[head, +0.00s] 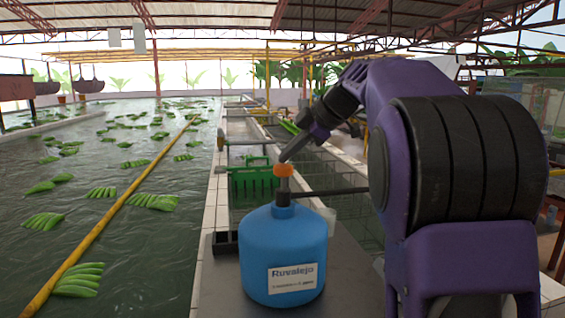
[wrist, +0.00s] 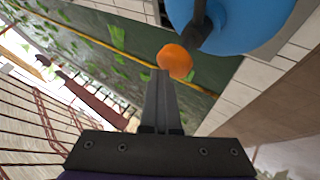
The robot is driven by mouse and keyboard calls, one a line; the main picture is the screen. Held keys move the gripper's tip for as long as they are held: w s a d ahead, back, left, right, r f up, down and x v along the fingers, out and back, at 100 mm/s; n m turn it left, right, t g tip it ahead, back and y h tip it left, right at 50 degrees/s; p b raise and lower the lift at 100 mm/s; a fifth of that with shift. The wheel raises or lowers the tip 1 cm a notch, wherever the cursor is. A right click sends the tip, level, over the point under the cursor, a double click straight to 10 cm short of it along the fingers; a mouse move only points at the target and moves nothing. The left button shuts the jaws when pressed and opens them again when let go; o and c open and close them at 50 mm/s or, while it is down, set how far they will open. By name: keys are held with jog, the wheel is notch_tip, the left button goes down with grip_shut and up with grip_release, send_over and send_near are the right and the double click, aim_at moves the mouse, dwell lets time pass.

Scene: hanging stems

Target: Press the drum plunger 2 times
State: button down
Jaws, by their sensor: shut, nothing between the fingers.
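The blue drum (head: 283,250) stands upright on a grey counter (head: 350,280), with a white label reading "Ruvalejo". In the wrist view the shut fingers (wrist: 160,76) end beside the orange cap (wrist: 175,61), and the blue drum (wrist: 250,22) shows at upper right, partly cut off.
A green crate (head: 253,182) stands behind the drum, and a small black tray (head: 225,243) lies at its left. A water tank (head: 120,220) with floating green banana bunches and a yellow pole (head: 110,220) fills the left side. My purple arm covers much of the right.

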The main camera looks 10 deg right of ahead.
aim_at(288, 166)
jog(key=shift+f+b, duration=0.8)
jog(key=shift+f, duration=0.25)
dwell(0.4)
jog(key=shift+r, duration=0.2)
jog(key=shift+r+p, duration=1.1)
jog(key=shift+r, duration=0.2)
notch_tip(288, 166, up, 6)
jog(key=p, duration=0.4)
dwell(2.0)
